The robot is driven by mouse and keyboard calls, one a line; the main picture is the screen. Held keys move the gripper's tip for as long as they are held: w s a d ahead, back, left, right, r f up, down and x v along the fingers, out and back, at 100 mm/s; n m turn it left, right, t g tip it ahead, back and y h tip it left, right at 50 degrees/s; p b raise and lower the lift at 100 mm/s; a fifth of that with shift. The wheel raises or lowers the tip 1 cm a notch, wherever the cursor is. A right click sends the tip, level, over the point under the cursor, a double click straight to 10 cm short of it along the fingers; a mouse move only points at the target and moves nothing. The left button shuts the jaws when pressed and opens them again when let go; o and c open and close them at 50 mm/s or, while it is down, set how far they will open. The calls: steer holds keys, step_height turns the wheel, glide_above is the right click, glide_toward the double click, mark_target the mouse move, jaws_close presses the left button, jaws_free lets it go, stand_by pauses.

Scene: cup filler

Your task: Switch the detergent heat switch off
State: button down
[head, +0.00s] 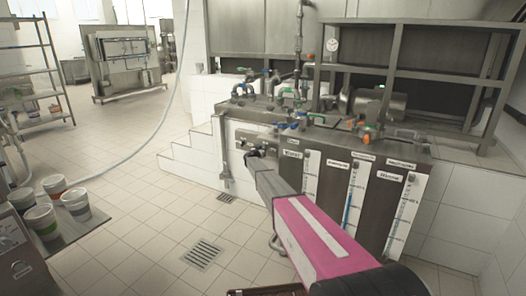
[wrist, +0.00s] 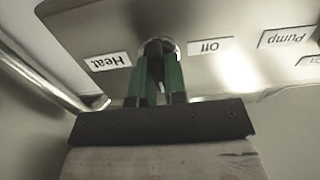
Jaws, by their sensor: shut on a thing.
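The heat switch (wrist: 158,46) is a dark knob in a round metal collar on a steel panel. In the wrist view, a "Heat" label (wrist: 109,62) is to its left and an "Off" label (wrist: 211,46) to its right, both upside down. My gripper (wrist: 157,72) has green fingers shut on the knob, partly hiding it. The knob's exact setting is hard to read. In the head view my gripper (head: 256,153) reaches the front of the steel tank unit (head: 330,150); the switch is not clear there.
A "Pump" label (wrist: 287,37) is farther right on the panel. Valves and pipes (head: 290,115) sit on top of the unit, with level gauges (head: 353,195) on its front. Several cups (head: 76,204) stand on a table at left. The tiled floor (head: 140,205) is mostly clear.

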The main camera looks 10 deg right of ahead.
steer(key=shift+n, duration=0.3)
steer(key=shift+w+a+f+n, duration=0.1)
steer(key=shift+f+n, duration=0.05)
steer(key=shift+n, duration=4.15)
steer(key=shift+a+f+n, duration=0.1)
steer(key=shift+f+n, duration=0.05)
steer(key=shift+n, duration=4.15)
steer(key=c, duration=1.2)
jaws_free()
steer(key=shift+o, duration=0.2)
